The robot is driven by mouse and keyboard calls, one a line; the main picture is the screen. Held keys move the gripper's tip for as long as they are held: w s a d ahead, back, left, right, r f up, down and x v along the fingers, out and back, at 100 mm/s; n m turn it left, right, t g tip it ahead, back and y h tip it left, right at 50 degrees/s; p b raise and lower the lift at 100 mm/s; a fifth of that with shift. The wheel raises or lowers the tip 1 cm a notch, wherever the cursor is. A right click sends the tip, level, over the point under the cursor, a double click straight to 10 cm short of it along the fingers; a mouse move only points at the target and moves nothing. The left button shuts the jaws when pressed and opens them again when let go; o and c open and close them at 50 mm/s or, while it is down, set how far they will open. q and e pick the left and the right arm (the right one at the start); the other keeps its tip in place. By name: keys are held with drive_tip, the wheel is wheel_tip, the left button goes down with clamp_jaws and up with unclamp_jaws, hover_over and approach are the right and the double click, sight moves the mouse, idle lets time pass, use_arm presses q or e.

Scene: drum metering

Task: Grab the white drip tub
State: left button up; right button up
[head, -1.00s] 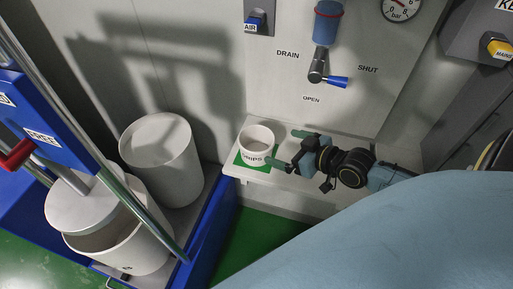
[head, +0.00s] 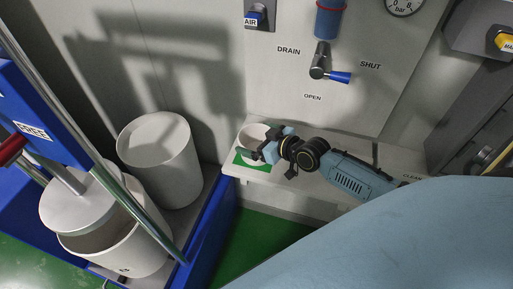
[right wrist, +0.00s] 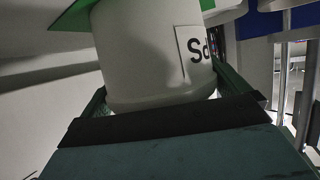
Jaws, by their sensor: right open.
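The white drip tub (head: 254,132) stands on a green mat (head: 240,160) at the left end of the grey shelf in the head view. My right gripper (head: 268,148) is at the tub and partly hides it. In the right wrist view the tub (right wrist: 150,50) fills the space between the two green fingers, with part of its black-lettered label showing. The right gripper is open, with a finger on either side of the tub. I cannot tell whether the fingers touch it. My left gripper is not in view.
A drain valve with a blue handle (head: 340,77) is on the wall panel above the shelf (head: 325,190). A large white drum (head: 160,165) stands left of the shelf. A second drum (head: 120,250) under a round plate stands nearer, behind the blue frame and steel bars.

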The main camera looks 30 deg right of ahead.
drive_tip(key=c, duration=0.7)
drive_tip(key=shift+r, duration=0.1)
